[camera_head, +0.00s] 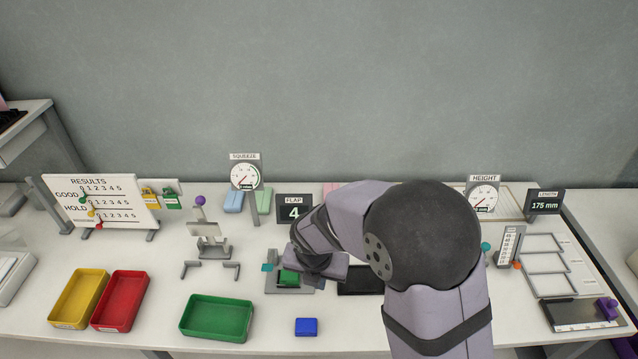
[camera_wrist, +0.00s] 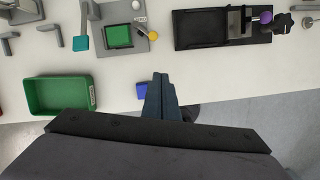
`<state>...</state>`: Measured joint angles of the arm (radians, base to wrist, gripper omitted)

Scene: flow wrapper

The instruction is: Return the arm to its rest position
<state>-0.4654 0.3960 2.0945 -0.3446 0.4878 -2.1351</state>
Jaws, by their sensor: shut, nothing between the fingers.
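My arm rises from the front edge of the table, right of the middle, in the head view, with its forearm bent to the left. The same blue block (camera_head: 306,327) lies on the table near the front edge in the head view.
A green tray (camera_head: 216,318), a red tray (camera_head: 120,301) and a yellow tray (camera_head: 78,299) stand front left. A small fixture (camera_wrist: 118,37) with a green piece and a black tray fixture (camera_wrist: 206,30) lie beyond the gripper. Gauges and signs stand along the back.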

